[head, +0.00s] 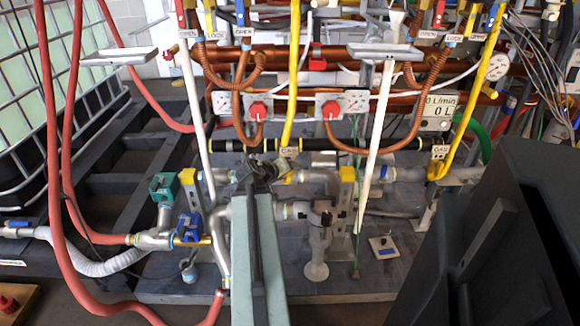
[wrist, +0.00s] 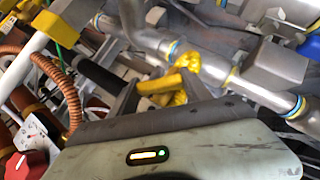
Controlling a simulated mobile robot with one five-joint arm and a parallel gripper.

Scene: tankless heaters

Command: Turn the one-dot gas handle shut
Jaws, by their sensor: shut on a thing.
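A yellow handle (wrist: 183,72) shows at the middle of the wrist view, over a silver pipe. My gripper (wrist: 165,92) is shut on this handle, its dark fingers around the yellow part.
Silver pipes run on both sides of my gripper. A blue valve handle (head: 190,228) and a green valve box (head: 163,187) stand to the left. White posts (head: 374,150) and yellow hoses (head: 292,80) rise close by. Copper pipes with gauges (head: 354,102) lie behind.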

